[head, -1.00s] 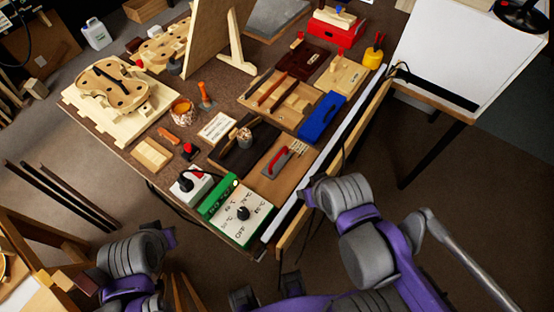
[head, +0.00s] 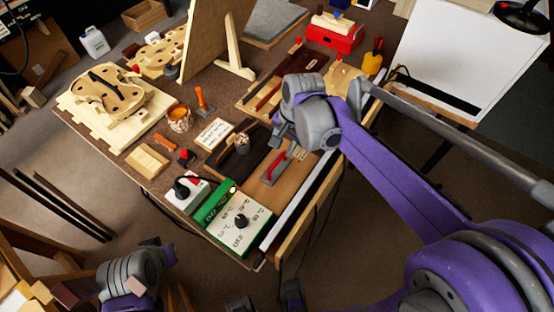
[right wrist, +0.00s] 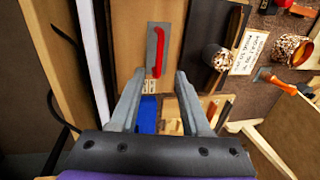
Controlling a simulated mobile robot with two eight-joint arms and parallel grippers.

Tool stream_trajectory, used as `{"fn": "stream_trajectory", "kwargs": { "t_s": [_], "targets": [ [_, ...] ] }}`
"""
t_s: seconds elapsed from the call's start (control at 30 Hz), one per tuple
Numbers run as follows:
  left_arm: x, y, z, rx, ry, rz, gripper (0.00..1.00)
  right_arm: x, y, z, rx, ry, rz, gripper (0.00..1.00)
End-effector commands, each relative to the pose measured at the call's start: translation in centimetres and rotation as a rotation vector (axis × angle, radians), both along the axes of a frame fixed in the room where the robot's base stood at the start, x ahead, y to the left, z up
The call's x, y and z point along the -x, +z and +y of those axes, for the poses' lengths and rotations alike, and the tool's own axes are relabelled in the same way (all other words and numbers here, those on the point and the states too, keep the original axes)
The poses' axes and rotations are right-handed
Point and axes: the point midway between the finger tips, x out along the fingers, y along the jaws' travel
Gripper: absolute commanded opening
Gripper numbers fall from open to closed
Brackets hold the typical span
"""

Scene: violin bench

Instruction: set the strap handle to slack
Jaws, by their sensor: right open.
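The strap handle appears to be the red bar on a grey metal plate on a brown board. It lies near the table's right edge in the head view (head: 275,165) and ahead of my fingers in the right wrist view (right wrist: 160,52). A small label strip lies beside it, too small to read. My right gripper (right wrist: 159,74) is open and empty; its fingertips stand apart, either side of the line to the handle's near end, not visibly touching it. In the head view my right wrist hangs just beyond the handle. My left gripper (head: 157,247) is low at left, its fingers unclear.
A green-edged dial box (head: 238,222) and a white switch box (head: 186,193) stand close to the handle. A cup (head: 242,144) stands on a dark board. A red box (head: 333,36) and violin bodies (head: 108,92) are farther off. A blue item (right wrist: 147,113) shows beneath my fingers.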

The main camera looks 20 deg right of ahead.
Motion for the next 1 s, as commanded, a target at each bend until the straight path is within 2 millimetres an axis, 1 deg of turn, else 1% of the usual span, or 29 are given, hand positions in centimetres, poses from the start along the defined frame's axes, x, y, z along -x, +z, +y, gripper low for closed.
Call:
{"fn": "stream_trajectory", "kwargs": {
  "t_s": [0.03, 0.3, 0.4, 0.5, 0.67, 0.9, 0.97, 1.0],
  "targets": [
    [0.0, -0.2, 0.0, 0.0, 0.0, 0.001, 0.0, -0.1, -0.9, 0.1, 0.0, 0.002, 0.0, 0.47],
    [0.2, -0.8, 0.0, 0.0, 0.0, 0.003, 0.0, -0.9, -6.0, 0.7, 0.001, 0.003, -0.001, 0.47],
    [0.2, -1.0, 0.0, 0.0, 0.0, 0.004, 0.0, -1.1, -7.5, 0.9, 0.001, 0.003, -0.001, 0.47],
    [0.2, -1.1, 0.0, 0.0, 0.0, 0.004, 0.0, -1.3, -8.4, 1.0, 0.001, 0.003, -0.001, 0.47],
    [0.2, -1.1, 0.0, 0.0, 0.0, 0.005, 0.0, -1.4, -9.1, 1.1, 0.001, 0.003, -0.001, 0.47],
    [0.2, -1.1, 0.0, 0.0, 0.0, 0.004, 0.0, -1.4, -9.1, 1.1, 0.002, 0.004, -0.002, 0.47],
    [0.2, -1.1, 0.0, 0.0, 0.0, 0.004, 0.0, -1.4, -9.1, 1.1, 0.002, 0.004, -0.002, 0.36],
    [0.2, -1.1, 0.0, 0.0, 0.0, 0.004, 0.0, -1.4, -9.1, 1.1, 0.001, 0.004, -0.001, 0.29]
  ]
}}
